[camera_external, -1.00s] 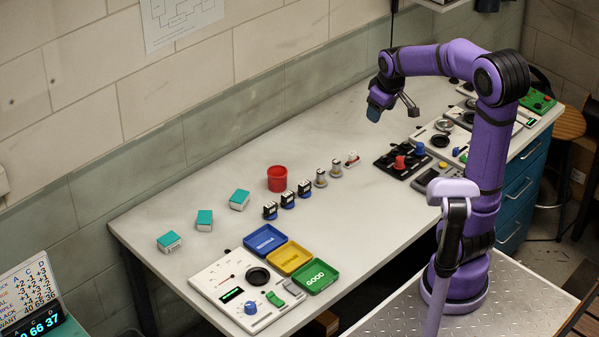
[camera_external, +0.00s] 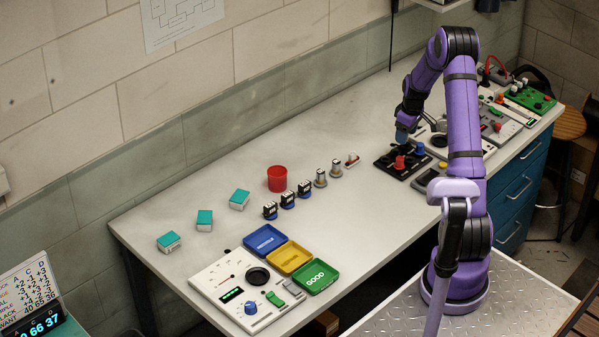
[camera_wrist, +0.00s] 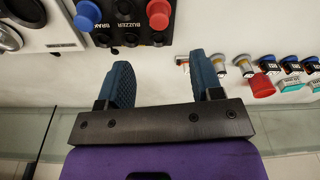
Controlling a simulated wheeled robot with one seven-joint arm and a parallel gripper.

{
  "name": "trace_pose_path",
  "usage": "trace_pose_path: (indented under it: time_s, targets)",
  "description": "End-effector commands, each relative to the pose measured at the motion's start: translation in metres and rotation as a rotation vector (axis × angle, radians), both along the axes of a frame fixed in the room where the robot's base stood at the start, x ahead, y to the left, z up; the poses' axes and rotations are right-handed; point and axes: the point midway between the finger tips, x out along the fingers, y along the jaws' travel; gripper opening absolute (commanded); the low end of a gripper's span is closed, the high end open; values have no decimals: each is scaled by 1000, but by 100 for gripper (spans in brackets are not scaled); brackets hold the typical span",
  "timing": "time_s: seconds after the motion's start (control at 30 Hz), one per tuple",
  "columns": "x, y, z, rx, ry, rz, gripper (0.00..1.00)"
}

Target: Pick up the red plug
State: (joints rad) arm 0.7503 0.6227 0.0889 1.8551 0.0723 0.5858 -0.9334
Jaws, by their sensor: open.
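The red plug (camera_external: 399,162) stands in a black panel (camera_external: 386,163) on the bench, with a blue plug (camera_external: 419,149) behind it to the right. In the wrist view, the red plug (camera_wrist: 158,14) is at the top edge, right of the blue plug (camera_wrist: 87,14); the panel between them carries the words BUZZER and BRAK. My gripper (camera_external: 402,136) is near the far side of this panel. In the wrist view, my gripper (camera_wrist: 161,70) is open, its two blue fingers apart with bare bench between them. The red plug lies beyond the fingertips, not between them.
Left of the panel stand a row of small grey-and-blue parts (camera_external: 287,199) and a red cup (camera_external: 277,178). Coloured trays (camera_external: 265,238) lie farther left. More instrument panels (camera_external: 448,146) lie to the right. The bench back is mostly clear.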

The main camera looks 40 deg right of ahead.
Motion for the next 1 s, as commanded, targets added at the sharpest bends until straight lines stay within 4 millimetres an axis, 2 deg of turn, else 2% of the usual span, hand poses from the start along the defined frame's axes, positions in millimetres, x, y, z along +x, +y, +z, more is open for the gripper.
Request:
trace_pose_path:
  time_s: [0.23, 0.5, 0.77, 1.0]
  targets:
    - [0, -5, -21, 4, 4, 3, 60]
    - [5, -3, -58, 4, 4, 3, 60]
    - [8, -2, -75, 4, 4, 3, 60]
    - [13, 1, -107, 3, 3, 1, 60]
